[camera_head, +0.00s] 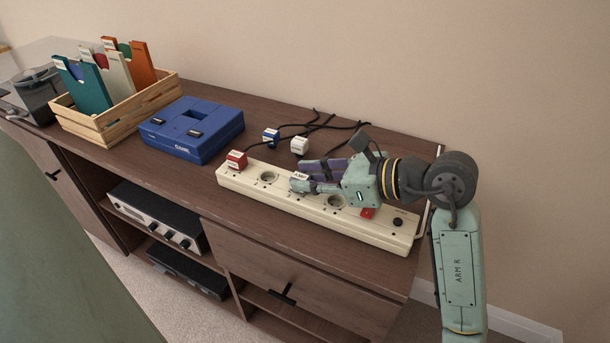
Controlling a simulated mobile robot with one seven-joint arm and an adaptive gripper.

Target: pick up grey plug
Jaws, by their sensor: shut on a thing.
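My gripper (303,178) reaches in from the right, low over the cream power strip (333,227). Its fingers are shut on a plug with a small white label (300,176), which I take to be the grey plug. Most of this plug is hidden by the fingers, and I cannot tell whether it is seated in a socket or clear of the strip. A red plug (236,159) is at the strip's left end. A blue plug (271,136) and a whitish plug (300,146) lie behind the strip.
Black cables (322,122) run behind the strip near the wall. A blue case (192,129) and a wooden crate (116,107) with coloured sleeves stand to the left on the brown cabinet (165,171). Bare cabinet top lies in front of the blue case.

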